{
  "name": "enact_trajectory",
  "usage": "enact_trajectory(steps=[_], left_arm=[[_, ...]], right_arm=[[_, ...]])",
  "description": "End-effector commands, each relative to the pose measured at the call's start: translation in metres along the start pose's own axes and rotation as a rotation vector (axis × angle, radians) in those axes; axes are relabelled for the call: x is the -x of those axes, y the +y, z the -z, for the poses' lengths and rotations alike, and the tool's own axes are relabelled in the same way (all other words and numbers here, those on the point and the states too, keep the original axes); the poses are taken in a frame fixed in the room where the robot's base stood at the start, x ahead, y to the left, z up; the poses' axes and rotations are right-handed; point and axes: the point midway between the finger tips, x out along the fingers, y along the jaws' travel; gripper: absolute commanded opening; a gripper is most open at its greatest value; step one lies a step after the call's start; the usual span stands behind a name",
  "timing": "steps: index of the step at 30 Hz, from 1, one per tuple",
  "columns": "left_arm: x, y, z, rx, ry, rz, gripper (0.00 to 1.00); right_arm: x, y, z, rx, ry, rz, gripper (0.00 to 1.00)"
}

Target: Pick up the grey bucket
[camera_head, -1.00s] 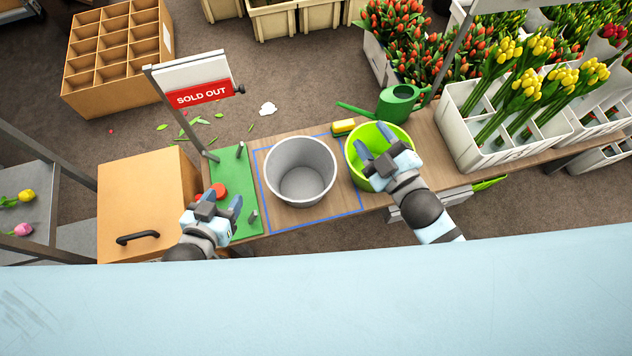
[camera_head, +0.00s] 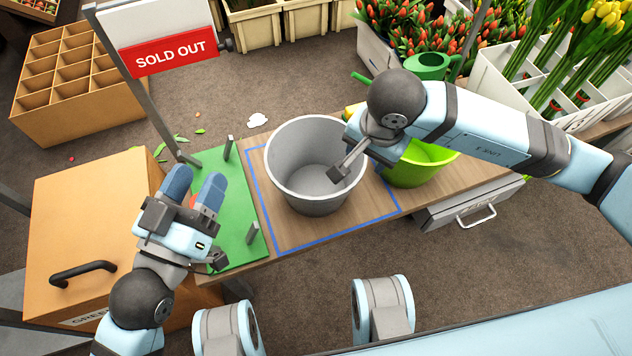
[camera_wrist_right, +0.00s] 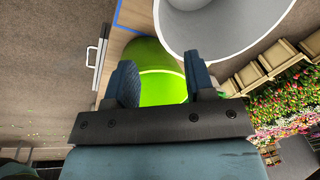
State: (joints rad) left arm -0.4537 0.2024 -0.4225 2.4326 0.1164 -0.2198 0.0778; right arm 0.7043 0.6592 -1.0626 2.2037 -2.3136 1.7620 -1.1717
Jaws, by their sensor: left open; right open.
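The grey bucket (camera_head: 305,150) stands upright and empty on the wooden bench, inside a blue-outlined square. It also shows at the top right of the right wrist view (camera_wrist_right: 225,25). My right gripper (camera_head: 345,165) overlaps the bucket's right side and rim in the head view; whether it touches is unclear. In the right wrist view its fingers (camera_wrist_right: 162,75) are apart, with nothing held, and the right-hand finger appears close to the grey bucket. My left gripper (camera_head: 194,184) is open and empty over the green mat, left of the bucket.
A lime-green bucket (camera_head: 425,165) stands just right of the grey one, partly behind my right arm. A green watering can (camera_head: 430,66) is behind it. A sold-out sign (camera_head: 165,45) on a post rises at the left. A cardboard box (camera_head: 85,225) stands left of the mat.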

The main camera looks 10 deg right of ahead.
Motion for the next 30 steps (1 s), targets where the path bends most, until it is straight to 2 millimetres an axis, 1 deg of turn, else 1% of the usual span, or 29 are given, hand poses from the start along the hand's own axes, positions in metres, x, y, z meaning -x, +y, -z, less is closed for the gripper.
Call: enact_trajectory(steps=[6,10,13,17,20,24,27,30], left_arm=[[0.001,-0.003,-0.018,0.002,-0.051,-0.004,0.54],[0.002,-0.005,-0.029,0.005,-0.087,-0.007,0.54],[0.002,-0.005,-0.034,0.005,-0.107,-0.008,0.54],[0.002,-0.006,-0.037,0.006,-0.120,-0.009,0.54],[0.003,-0.007,-0.045,0.006,-0.142,-0.011,0.54],[0.005,-0.010,-0.064,0.008,-0.199,-0.018,0.54],[0.006,-0.010,-0.070,0.008,-0.225,-0.021,0.54],[0.007,-0.010,-0.072,0.009,-0.240,-0.022,0.54]], right_arm=[[-0.042,0.001,0.001,0.001,0.008,-0.006,0.49],[-0.066,0.001,0.001,0.001,0.007,-0.005,0.49],[-0.077,0.001,0.002,0.000,0.008,-0.004,0.49],[-0.084,0.000,0.002,0.001,0.007,-0.003,0.49],[-0.095,-0.001,0.003,0.000,0.006,-0.003,0.49],[-0.119,-0.004,0.006,-0.001,0.005,-0.003,0.49],[-0.130,-0.004,0.006,-0.001,0.006,-0.003,0.49],[-0.134,-0.004,0.006,0.001,0.007,-0.002,0.49]])
